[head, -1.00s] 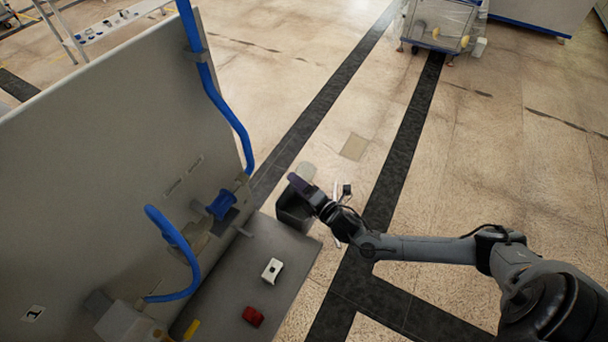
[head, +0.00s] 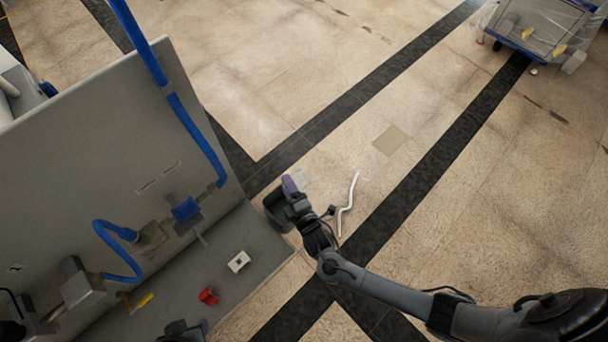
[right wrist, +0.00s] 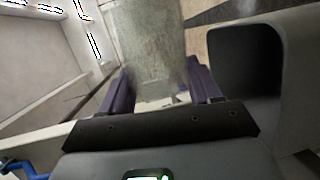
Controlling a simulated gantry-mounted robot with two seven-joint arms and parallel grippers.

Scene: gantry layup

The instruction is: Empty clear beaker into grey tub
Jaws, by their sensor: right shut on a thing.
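The clear beaker (right wrist: 153,42) is between the purple fingers of my right gripper (right wrist: 158,84) in the right wrist view, which is shut on it. In the head view the beaker (head: 302,180) is a small pale patch beside the right gripper (head: 291,188).
The grey bench (head: 235,285) holds a white block (head: 239,262), a red part (head: 208,296) and a yellow item (head: 143,301). A tall grey panel (head: 90,160) with blue hoses (head: 200,140) stands behind. A wrapped cart (head: 535,45) stands far right on open floor.

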